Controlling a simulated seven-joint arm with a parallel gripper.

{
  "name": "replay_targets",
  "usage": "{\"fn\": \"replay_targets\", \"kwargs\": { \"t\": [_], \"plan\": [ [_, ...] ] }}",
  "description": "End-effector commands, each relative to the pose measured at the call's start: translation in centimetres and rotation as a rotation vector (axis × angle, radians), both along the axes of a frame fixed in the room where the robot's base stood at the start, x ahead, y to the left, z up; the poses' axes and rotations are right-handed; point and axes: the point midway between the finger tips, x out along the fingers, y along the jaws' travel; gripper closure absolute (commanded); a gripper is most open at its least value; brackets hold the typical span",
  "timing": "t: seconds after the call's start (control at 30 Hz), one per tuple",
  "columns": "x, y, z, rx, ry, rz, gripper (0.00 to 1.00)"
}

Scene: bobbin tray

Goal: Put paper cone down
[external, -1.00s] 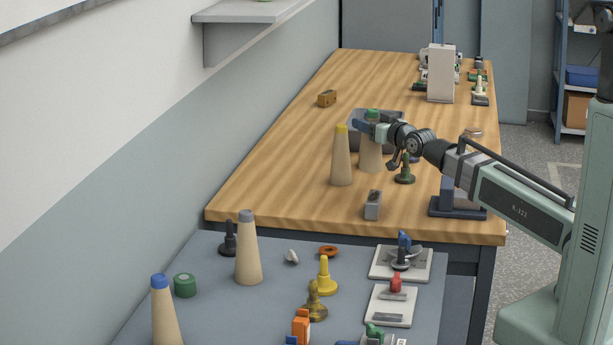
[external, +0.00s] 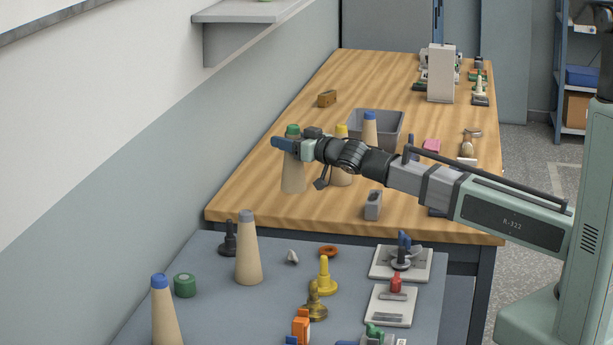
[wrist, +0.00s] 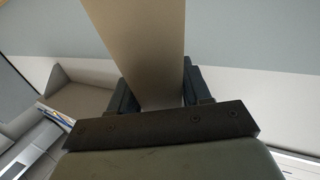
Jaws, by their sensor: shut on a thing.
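My gripper (external: 291,146) is shut on a beige paper cone (external: 293,177) with a green top, gripping it near the upper end. The cone is upright at the left side of the wooden table, and I cannot tell whether its base touches the tabletop. In the wrist view the beige cone (wrist: 145,45) passes between the two dark fingers. A yellow-topped cone (external: 342,178) stands just right of it, partly hidden by my arm. A blue-topped cone (external: 370,130) stands at the grey bin.
The grey bin (external: 393,127) sits behind my arm. A small grey block (external: 373,204) lies at the table's front, and a brown block (external: 327,98) farther back. The wooden table is clear to the left and front of the held cone. Other cones stand on the grey table.

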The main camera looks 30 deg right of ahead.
Motion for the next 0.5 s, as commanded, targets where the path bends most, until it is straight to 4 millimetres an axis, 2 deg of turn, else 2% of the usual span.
{"fn": "replay_targets", "kwargs": {
  "t": [0.27, 0.43, 0.5],
  "plan": [
    [0.9, 0.6, -0.7, -0.002, 0.0, -0.058, 0.82],
    [1.7, -0.1, -0.9, -0.002, -0.001, -0.134, 0.82],
    [2.3, -1.1, -0.9, -0.001, -0.002, -0.193, 0.82]
  ]
}}
